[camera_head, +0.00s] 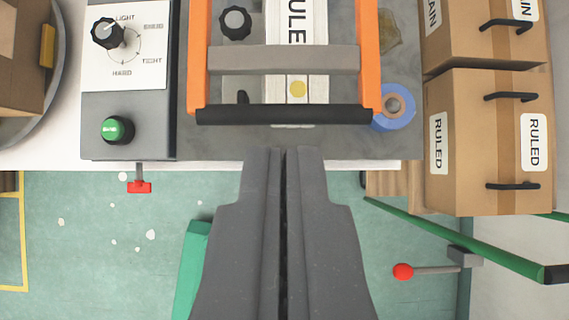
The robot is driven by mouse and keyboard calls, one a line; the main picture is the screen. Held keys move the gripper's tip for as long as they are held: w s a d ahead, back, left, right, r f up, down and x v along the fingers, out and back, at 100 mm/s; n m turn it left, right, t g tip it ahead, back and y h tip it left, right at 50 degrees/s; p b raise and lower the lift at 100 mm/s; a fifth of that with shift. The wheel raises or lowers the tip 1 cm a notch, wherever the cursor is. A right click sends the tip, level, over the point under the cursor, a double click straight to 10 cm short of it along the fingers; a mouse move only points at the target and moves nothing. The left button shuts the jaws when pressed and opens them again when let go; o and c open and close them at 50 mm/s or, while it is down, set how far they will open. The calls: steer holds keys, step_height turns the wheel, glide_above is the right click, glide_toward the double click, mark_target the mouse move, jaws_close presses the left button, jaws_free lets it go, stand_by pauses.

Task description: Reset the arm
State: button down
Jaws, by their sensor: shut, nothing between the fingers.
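My gripper (283,152) is shut and empty. Its two grey fingers lie side by side and point up the picture. The fingertips show just below the black bar (290,115) of an orange frame (369,60) on the grey machine bed. A white strip lettered RULED (298,25) with a yellow dot shows within the frame. I cannot tell whether the fingertips touch anything. The rest of the arm is out of view.
A control panel (98,125) with a black dial and green button is at left. A red-tipped lever (139,187) hangs below it. A blue roll (408,120) lies beside the frame.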

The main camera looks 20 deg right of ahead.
steer(key=s+a+r+m+t+b, duration=0.1)
steer(key=s+a+r+t, duration=0.3)
steer(key=r, duration=0.9)
steer(key=s+a+r+m+t+h+b, duration=0.1)
steer(key=s+a+r+t+b, duration=0.3)
steer(key=r, duration=1)
steer(key=s+a, duration=0.3)
steer(key=a, duration=0.2)
steer(key=shift+s+a+r, duration=0.15)
steer(key=shift+a+r, duration=0.15)
steer(key=shift+a, duration=0.05)
